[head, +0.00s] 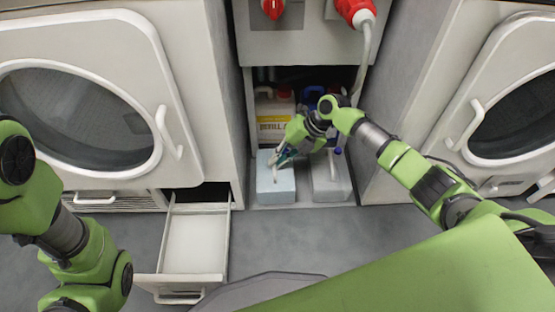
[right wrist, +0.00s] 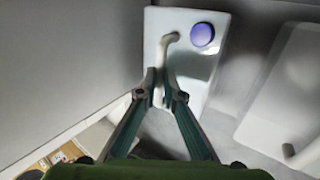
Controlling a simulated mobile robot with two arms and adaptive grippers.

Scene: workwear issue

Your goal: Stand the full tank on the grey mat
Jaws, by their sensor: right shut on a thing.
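A pale blue-white tank (head: 276,186) stands upright at the front left of the low bay between the machines. My right gripper (head: 284,157) reaches down to its top. In the right wrist view, that gripper (right wrist: 164,88) is shut on the tank's pale handle (right wrist: 163,50), beside its blue-purple cap (right wrist: 202,34). A greyer tank (head: 331,186) stands just to the right; it also shows in the right wrist view (right wrist: 287,88). I cannot make out a grey mat for certain. My left arm is at the left edge, its gripper out of view.
A jug with a yellow label (head: 273,116) and dark blue containers stand behind the tanks. An open, empty-looking drawer (head: 193,246) juts out at the lower left. Round-door machines flank the bay. A hose (head: 363,62) hangs down at its upper right.

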